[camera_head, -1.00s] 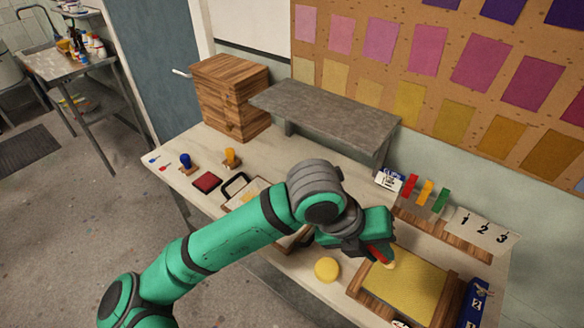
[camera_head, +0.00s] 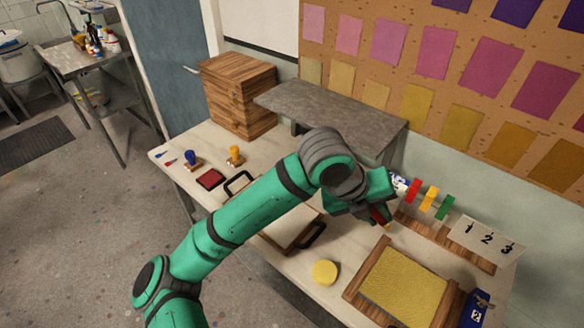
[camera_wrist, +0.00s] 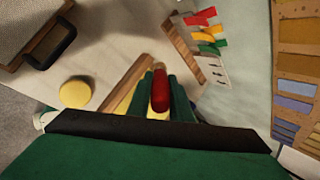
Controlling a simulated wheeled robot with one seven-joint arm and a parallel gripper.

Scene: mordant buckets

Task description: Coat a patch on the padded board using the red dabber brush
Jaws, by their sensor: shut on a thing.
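My gripper (camera_head: 377,212) is shut on the red dabber brush (camera_wrist: 160,91), whose red handle shows between the green fingers in the wrist view. In the head view only a little of the brush (camera_head: 379,218) shows below the fingers, and its tip is small and partly hidden. The padded board (camera_head: 403,283) is a yellow textured pad in a wooden frame at the lower right of the table. My gripper is above and behind the board's upper left corner, apart from it. In the wrist view the board (camera_wrist: 124,104) is mostly hidden behind my fingers.
A round yellow thing (camera_head: 325,272) lies left of the board. Red, yellow and green clips (camera_head: 428,199) stand on a wooden rack near a numbered card (camera_head: 484,240). A blue box (camera_head: 475,308) is right of the board. A grey shelf (camera_head: 330,112) stands behind my arm.

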